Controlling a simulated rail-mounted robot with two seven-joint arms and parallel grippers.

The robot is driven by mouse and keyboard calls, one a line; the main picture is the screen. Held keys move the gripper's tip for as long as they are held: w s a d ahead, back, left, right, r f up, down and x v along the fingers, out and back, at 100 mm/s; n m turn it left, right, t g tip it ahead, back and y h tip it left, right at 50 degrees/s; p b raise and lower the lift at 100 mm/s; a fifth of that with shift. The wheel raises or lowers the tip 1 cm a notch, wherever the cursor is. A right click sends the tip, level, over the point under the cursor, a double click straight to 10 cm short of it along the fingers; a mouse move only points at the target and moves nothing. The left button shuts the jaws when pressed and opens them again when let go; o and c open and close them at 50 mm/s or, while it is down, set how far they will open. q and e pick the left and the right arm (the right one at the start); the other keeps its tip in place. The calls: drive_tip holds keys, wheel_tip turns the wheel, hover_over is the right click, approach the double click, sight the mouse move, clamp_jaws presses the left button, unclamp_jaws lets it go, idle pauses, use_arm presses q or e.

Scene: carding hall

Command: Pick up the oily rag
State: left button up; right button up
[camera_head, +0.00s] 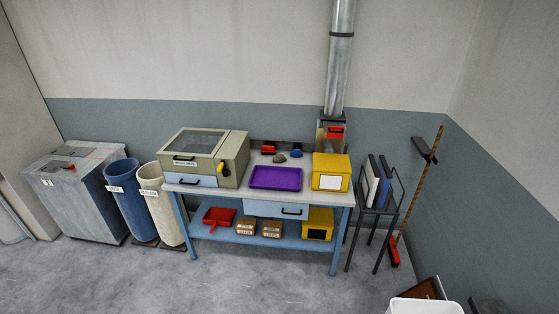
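I cannot tell for certain which thing is the oily rag. A small grey-brown lump (280,158) lies on the worktop behind the purple tray (276,187). A small dark blue lump (296,154) lies just to its right, close to it. Either could be a crumpled cloth, but both are too small to make out. Neither of my grippers is in view.
The blue workbench (212,195) stands against the wall. It bears a beige glass-topped box (190,145) on the left and a yellow box (331,172) on the right. Blue (130,200) and cream (160,210) bins stand left of it. The front floor is largely clear.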

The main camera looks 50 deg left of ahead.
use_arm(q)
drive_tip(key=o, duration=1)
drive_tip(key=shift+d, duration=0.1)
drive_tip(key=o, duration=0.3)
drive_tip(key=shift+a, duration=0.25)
